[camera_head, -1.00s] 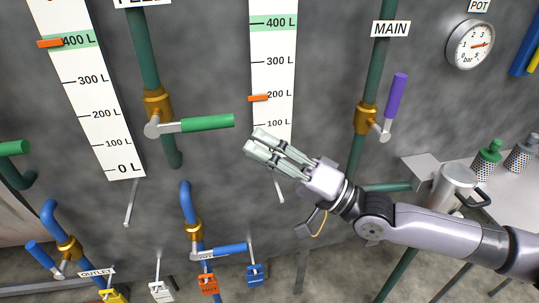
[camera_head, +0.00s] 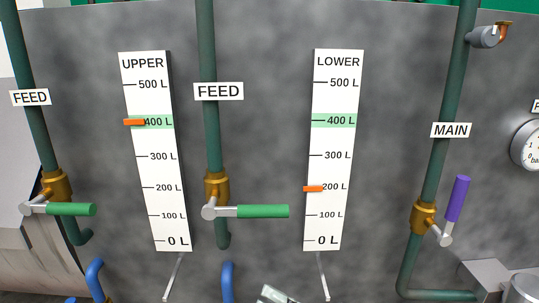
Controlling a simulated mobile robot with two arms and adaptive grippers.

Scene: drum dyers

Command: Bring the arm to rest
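My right gripper (camera_head: 278,294) shows only as a pale fingertip piece at the bottom edge of the head view, below and left of the LOWER gauge. The rest of it and its arm are cut off by the frame, so its opening cannot be judged. My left gripper is not in view. The UPPER gauge (camera_head: 159,201) has its orange marker at about 400 L. The LOWER gauge (camera_head: 335,217) has its orange marker at about 200 L.
Two FEED valves have green handles (camera_head: 262,211) (camera_head: 72,209) lying level. The MAIN valve's purple handle (camera_head: 457,199) points up. A pressure dial (camera_head: 530,146) is cut off at right. Blue pipes (camera_head: 228,281) rise at the bottom.

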